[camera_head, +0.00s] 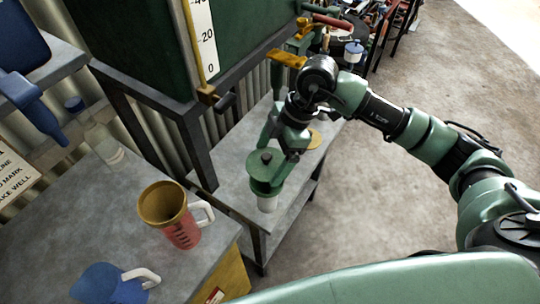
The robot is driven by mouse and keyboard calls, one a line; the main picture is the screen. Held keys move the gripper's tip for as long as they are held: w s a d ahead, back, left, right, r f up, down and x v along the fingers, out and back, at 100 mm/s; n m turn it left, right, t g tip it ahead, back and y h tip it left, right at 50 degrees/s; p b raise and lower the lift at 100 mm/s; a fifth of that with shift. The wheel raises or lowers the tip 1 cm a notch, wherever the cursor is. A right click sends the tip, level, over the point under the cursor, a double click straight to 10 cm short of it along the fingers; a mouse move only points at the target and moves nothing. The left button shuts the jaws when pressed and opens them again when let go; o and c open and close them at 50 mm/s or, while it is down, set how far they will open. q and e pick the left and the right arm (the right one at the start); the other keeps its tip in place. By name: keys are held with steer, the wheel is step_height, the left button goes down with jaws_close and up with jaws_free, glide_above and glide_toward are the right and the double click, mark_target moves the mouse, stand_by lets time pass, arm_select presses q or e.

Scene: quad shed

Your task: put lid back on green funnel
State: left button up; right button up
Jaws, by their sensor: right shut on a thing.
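The green lid (262,163), a round disc with a dark knob, is at the middle of the view over the low grey table. Right under it is the green funnel (264,187), with a pale lower part standing near the table's front edge. The lid covers the funnel's mouth from this angle; I cannot tell whether it rests on the rim or hangs just above it. My right gripper (284,160) reaches down from behind and is shut at the lid's right side. The contact itself is partly hidden. My left gripper is not in view.
A red jug with a yellow funnel top (162,204), a blue jug (108,284) and a clear bottle (104,148) stand on the nearer bench. A yellow disc (313,139) lies behind my gripper. A dark green tank (140,45) overhangs the left. Concrete floor is open at right.

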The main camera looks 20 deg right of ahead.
steer(key=shift+f+b, duration=0.3)
steer(key=shift+f, duration=0.25)
step_height(320, 180, down, 3)
steer(key=shift+w+r+b, duration=0.1)
steer(key=shift+r+b, duration=0.1)
steer(key=shift+b, duration=0.9)
step_height(320, 180, down, 2)
steer(key=shift+f+b, duration=0.1)
steer(key=shift+b, duration=0.5)
steer(key=shift+p, duration=0.35)
stand_by(0.8)
